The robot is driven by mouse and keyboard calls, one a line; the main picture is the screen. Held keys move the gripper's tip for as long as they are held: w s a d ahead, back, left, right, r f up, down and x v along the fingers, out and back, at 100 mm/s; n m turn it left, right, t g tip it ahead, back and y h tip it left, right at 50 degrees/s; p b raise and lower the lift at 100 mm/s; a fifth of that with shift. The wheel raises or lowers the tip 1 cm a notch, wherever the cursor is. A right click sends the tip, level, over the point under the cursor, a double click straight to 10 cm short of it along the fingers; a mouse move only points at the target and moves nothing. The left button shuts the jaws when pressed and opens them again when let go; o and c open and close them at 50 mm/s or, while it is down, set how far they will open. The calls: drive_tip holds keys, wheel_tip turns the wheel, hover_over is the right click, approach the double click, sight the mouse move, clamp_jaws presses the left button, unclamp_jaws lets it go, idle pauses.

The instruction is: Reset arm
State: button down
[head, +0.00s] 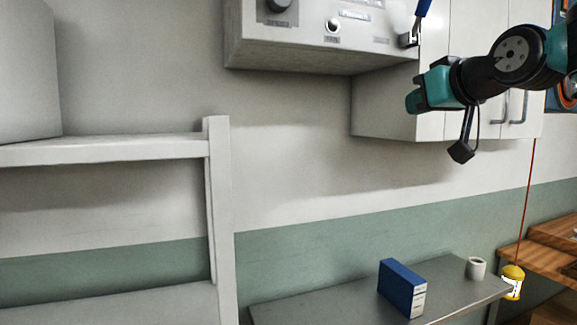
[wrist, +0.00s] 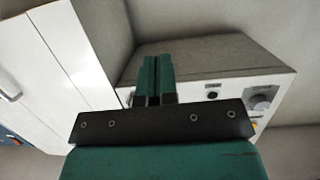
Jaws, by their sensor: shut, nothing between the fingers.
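My gripper (head: 412,101) is at the upper right in the head view, raised in front of the white wall cabinet and pointing left. In the wrist view its two green fingers (wrist: 154,78) lie side by side, shut with nothing between them. A grey control box with a knob and labels shows behind the fingers in the wrist view (wrist: 215,65). It also hangs on the wall at the top in the head view (head: 300,45), left of my gripper. I cannot see any contact between the gripper and the box or cabinet.
A white cabinet (head: 385,105) hangs behind my arm. A white shelf unit (head: 218,220) stands at left. A yellow object (head: 513,280) hangs on a red cord. The space under my gripper is open.

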drive_tip(key=s+a+f+n+g+b, duration=0.1)
drive_tip(key=s+a+f+g, duration=0.15)
drive_tip(key=f, duration=0.45)
drive_tip(key=s+a+f+g+b, duration=0.1)
drive_tip(key=s+a+f+g, duration=0.1)
drive_tip(key=s+f, duration=0.3)
drive_tip(key=s+a+f+n+g+b, duration=0.1)
drive_tip(key=s+f+g, duration=0.4)
drive_tip(key=s+f, duration=0.6)
drive_tip(key=s+a+f+n+g+b, duration=0.1)
drive_tip(key=s+f+g, duration=0.4)
drive_tip(key=s+f, duration=0.6)
drive_tip(key=b+x, duration=0.2)
drive_tip(key=x, duration=0.1)
drive_tip(key=shift+s, duration=0.25)
